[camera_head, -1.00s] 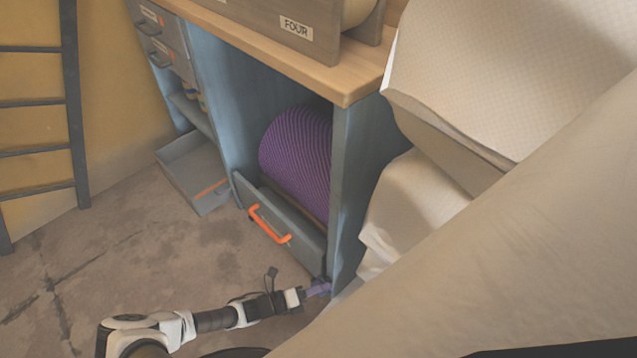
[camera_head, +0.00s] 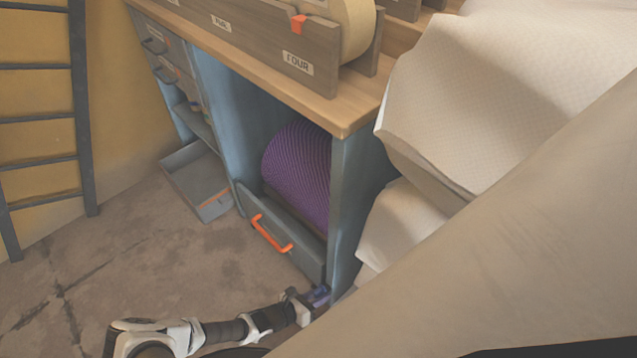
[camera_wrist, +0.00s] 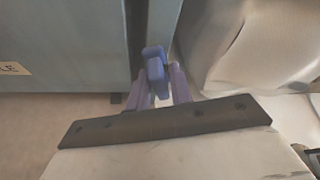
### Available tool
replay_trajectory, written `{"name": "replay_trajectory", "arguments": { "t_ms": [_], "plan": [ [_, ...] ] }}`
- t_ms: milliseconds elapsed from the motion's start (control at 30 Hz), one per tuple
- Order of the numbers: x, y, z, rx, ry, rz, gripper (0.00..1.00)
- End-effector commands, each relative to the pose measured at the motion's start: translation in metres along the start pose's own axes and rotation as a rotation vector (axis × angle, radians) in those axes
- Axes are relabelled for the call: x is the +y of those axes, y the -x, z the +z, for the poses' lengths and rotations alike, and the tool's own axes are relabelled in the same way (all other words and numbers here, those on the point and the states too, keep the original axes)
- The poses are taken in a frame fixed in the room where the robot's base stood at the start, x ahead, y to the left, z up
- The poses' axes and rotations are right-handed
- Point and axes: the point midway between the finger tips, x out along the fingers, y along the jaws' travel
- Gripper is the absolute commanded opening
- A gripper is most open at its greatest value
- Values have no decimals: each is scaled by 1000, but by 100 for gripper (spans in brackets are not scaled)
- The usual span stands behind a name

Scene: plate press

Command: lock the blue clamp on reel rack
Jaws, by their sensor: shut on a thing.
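The reel rack is a blue-grey cabinet (camera_head: 345,200) with a wooden top and a large purple reel (camera_head: 297,168) in its open bay. The blue clamp (camera_wrist: 154,62) shows in the wrist view as a small blue-violet piece near the foot of the cabinet's side. My gripper (camera_wrist: 161,84) is shut on it, with one finger on each side. In the head view my gripper (camera_head: 316,296) is low, at the cabinet's front right corner. The clamp's far side and pivot are hidden, so I cannot tell its lock state.
A grey front panel with an orange handle (camera_head: 270,236) closes the lower bay, just left of my gripper. An open grey drawer (camera_head: 196,182) sits low at left. Large pale wrapped rolls (camera_head: 480,100) crowd the right. The floor (camera_head: 130,250) at left is clear.

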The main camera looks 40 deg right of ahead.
Motion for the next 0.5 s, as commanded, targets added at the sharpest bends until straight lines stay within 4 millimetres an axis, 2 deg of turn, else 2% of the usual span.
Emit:
{"name": "replay_trajectory", "arguments": {
  "t_ms": [200,500],
  "plan": [
    [-1,1,2,-2,-156,68,0],
    [0,1,0,-2,-301,126,0]
  ]
}}
